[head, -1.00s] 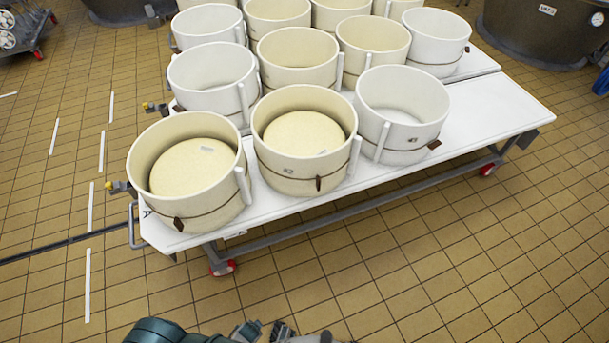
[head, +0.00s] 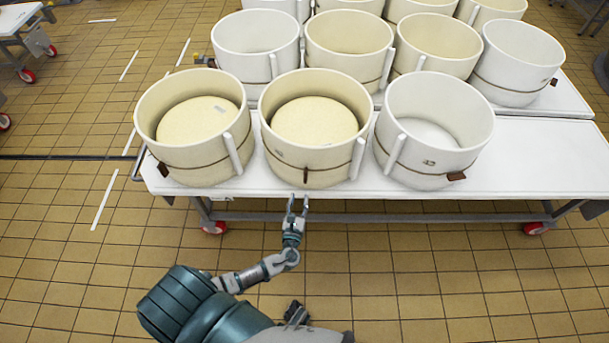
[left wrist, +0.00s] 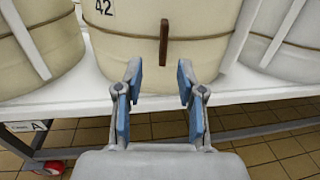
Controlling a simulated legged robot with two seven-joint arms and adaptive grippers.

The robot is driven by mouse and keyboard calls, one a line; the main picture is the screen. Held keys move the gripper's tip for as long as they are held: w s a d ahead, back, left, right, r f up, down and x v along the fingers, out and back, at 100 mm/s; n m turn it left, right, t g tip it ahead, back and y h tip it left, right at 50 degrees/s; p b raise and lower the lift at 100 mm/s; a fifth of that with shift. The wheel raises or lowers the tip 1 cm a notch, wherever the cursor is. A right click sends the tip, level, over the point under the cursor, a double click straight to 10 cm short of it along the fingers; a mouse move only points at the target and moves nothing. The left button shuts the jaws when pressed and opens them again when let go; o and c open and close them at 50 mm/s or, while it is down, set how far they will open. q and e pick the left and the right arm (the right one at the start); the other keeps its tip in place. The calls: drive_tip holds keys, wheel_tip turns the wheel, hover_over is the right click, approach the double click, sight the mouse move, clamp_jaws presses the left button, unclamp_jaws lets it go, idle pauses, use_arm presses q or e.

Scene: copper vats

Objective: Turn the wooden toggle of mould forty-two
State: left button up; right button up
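Mould forty-two (head: 335,178) is the cream tub in the middle of the front row; in the left wrist view its wall (left wrist: 190,45) bears the number 42. Its dark brown wooden toggle (head: 306,175) stands upright on the cord around the front wall. It also shows upright in the left wrist view (left wrist: 164,42). My left gripper (head: 297,203) is open and empty in front of the table edge, just below the toggle. In the left wrist view its blue-padded fingers (left wrist: 159,80) stand apart, nearly centred under the toggle and not touching it.
A cream mould (head: 190,165) stands close on the left and a white mould (head: 425,165) close on the right, each with a toggle and cord. More moulds stand behind. The white table's (head: 530,165) right part is bare. The tiled floor in front is clear.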

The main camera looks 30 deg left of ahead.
sight(306, 176)
use_arm(q)
drive_tip(key=x, duration=0.6)
drive_tip(key=d+b+x, duration=0.1)
drive_tip(key=x, duration=0.2)
drive_tip(key=shift+w+a+r, duration=0.1)
drive_tip(key=shift+w+a, duration=0.05)
drive_tip(key=shift+w, duration=0.45)
drive_tip(key=shift+w+a, duration=0.4)
drive_tip(key=shift+a, duration=0.3)
drive_tip(key=shift+d, duration=0.25)
clamp_jaws()
drive_tip(key=shift+d, duration=0.1)
use_arm(e)
drive_tip(key=r, duration=0.2)
drive_tip(key=d+r, duration=0.1)
drive_tip(key=shift+w+r, duration=0.25)
drive_tip(key=shift+r, duration=0.15)
